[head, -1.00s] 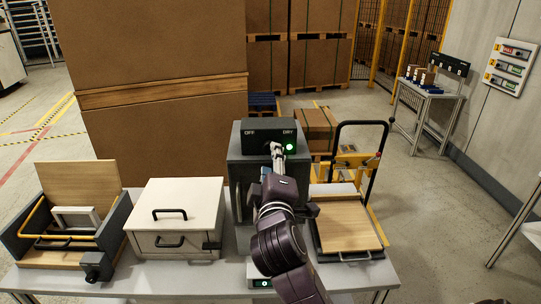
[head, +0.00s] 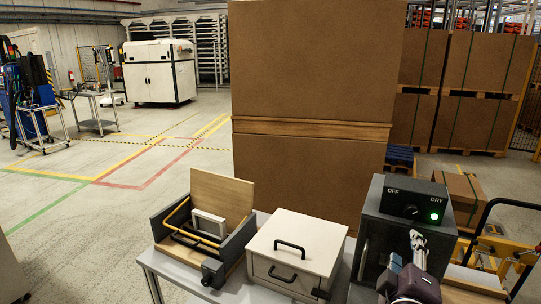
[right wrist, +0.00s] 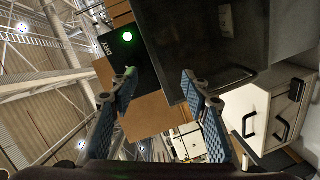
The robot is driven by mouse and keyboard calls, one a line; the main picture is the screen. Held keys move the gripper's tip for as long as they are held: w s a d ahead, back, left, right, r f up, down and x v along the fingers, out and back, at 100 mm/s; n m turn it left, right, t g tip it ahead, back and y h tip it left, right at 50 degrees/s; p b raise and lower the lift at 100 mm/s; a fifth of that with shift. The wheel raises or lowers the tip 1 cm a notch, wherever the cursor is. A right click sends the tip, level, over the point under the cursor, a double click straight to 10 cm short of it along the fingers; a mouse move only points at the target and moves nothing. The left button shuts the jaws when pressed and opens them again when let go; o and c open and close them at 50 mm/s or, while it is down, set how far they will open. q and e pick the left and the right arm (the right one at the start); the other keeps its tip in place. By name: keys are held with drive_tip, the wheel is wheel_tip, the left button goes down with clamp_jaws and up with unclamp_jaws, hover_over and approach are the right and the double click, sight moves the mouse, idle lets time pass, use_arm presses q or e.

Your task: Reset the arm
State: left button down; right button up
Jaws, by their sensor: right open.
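My right gripper (head: 416,242) is in front of the dark grey box with the control panel (head: 412,201), which is marked OFF and DRY and has a lit green light (head: 434,217). In the right wrist view my right gripper (right wrist: 158,82) is open, with two blue ribbed fingers apart and nothing between them. The panel shows beyond the left finger with its green light (right wrist: 127,37) on. I cannot tell from these views whether the gripper touches the box. My left gripper is not in view.
A white lidded box (head: 297,252) with black handles and an open wooden-lidded box (head: 210,235) stand left of the dark box on the grey table (head: 172,275). Tall brown cartons (head: 315,70) stand behind. A yellow cart (head: 497,250) is at right.

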drive_tip(key=s+a+f+m+g+y, duration=0.15)
drive_tip(key=s+f, duration=0.25)
drive_tip(key=f, duration=0.5)
drive_tip(key=s+a+f+m+g+y, duration=0.1)
drive_tip(key=s+a+f+g+y, duration=0.25)
drive_tip(key=f, duration=0.45)
drive_tip(key=s+a+f+m+g+y, duration=0.2)
drive_tip(key=s+a+f+g, duration=0.15)
drive_tip(key=s+f, duration=0.45)
drive_tip(key=s+a+f+m+g+y, duration=0.15)
drive_tip(key=s+a+f, duration=0.3)
drive_tip(key=s, duration=0.55)
wheel_tip(320, 180, down, 28)
drive_tip(key=s+g+b, duration=0.2)
drive_tip(key=s+d+f, duration=0.2)
drive_tip(key=s+f, duration=0.6)
drive_tip(key=f, duration=0.1)
drive_tip(key=s+d+f+g+b, duration=0.1)
drive_tip(key=s+f, duration=0.8)
drive_tip(key=shift+d+f+n, duration=0.35)
drive_tip(key=shift+d+n, duration=0.05)
